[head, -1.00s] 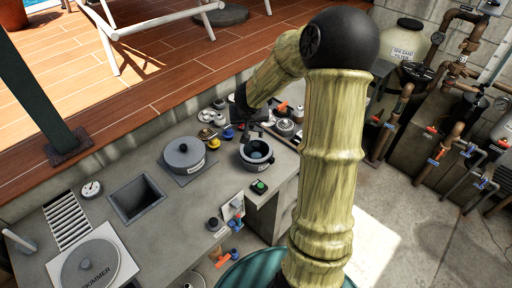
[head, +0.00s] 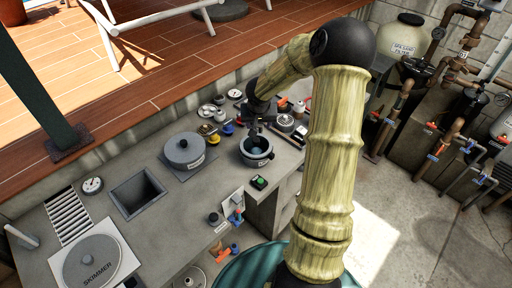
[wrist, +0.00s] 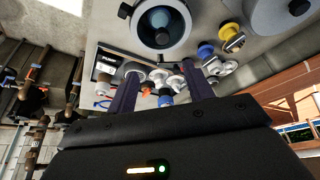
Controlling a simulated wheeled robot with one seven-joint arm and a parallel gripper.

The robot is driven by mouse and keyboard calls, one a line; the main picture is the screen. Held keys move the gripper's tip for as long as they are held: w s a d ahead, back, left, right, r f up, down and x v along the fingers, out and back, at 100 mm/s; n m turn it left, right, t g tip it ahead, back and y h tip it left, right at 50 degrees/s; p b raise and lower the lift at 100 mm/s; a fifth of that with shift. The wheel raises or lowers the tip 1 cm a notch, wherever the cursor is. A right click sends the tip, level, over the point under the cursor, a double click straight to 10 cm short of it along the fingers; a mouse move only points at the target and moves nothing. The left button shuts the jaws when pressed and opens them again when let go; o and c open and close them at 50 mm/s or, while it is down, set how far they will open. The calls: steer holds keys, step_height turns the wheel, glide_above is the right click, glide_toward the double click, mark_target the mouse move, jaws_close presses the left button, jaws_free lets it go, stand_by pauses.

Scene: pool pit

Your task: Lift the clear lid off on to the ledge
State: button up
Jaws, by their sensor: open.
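A round grey pot (head: 257,153) with a dark rim and side lugs stands on the grey ledge, and it also shows at the top of the wrist view (wrist: 158,40). Its mouth looks dark with a blue-grey round form in the middle. I cannot clearly tell the clear lid from the pot's mouth. My gripper (head: 259,128) is just above and behind the pot's far rim in the head view. In the wrist view its two fingers (wrist: 161,78) are wide apart with nothing held between them. The fingertips look apart from the pot.
A grey lidded pot (head: 185,150) stands left of the open one. A square opening (head: 137,191) and a skimmer cover (head: 92,262) lie further left. Several small fittings and valves crowd the far side. A green-button box (head: 259,182) sits in front. Bare ledge (head: 185,205) lies between.

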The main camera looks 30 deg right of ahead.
steer(key=b, duration=0.1)
glide_above(256, 140)
steer(key=s, duration=0.2)
step_height(256, 140, down, 8)
steer(key=shift+r, duration=0.25)
steer(key=f, duration=0.2)
steer(key=w+f, duration=0.1)
steer(key=f, duration=0.1)
steer(key=shift+w+a, duration=0.1)
steer(key=shift+a, duration=0.15)
steer(key=shift+w+d+f, duration=0.15)
steer(key=shift+w+f, duration=0.1)
steer(key=shift+f, duration=0.25)
jaws_close()
steer(key=shift+r, duration=0.15)
